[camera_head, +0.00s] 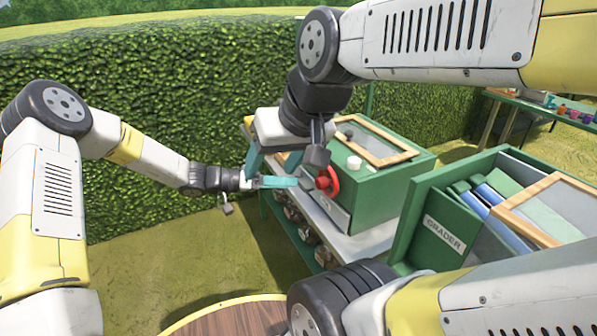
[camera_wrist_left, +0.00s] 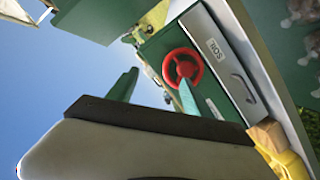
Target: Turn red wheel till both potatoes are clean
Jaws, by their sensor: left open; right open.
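The red wheel (camera_head: 328,182) is on the front of a green box (camera_head: 385,190) with a wood-framed glass lid. My left gripper (camera_head: 290,183) is open, its teal fingers pointing at the wheel's left side. In the left wrist view, a teal finger (camera_wrist_left: 188,100) overlaps the lower rim of the red wheel (camera_wrist_left: 183,66); I cannot tell whether they touch. My right gripper (camera_head: 272,163) is open, with its teal fingers pointing down, left of the box and above the left gripper. I cannot make out either potato.
A drawer labelled SOIL (camera_wrist_left: 222,55) is beside the wheel. The box stands on a grey-topped bench (camera_head: 365,243). A green GRADER bin (camera_head: 445,235) is at the right. A hedge (camera_head: 200,80) runs behind. A round wooden tabletop (camera_head: 230,320) is at the bottom.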

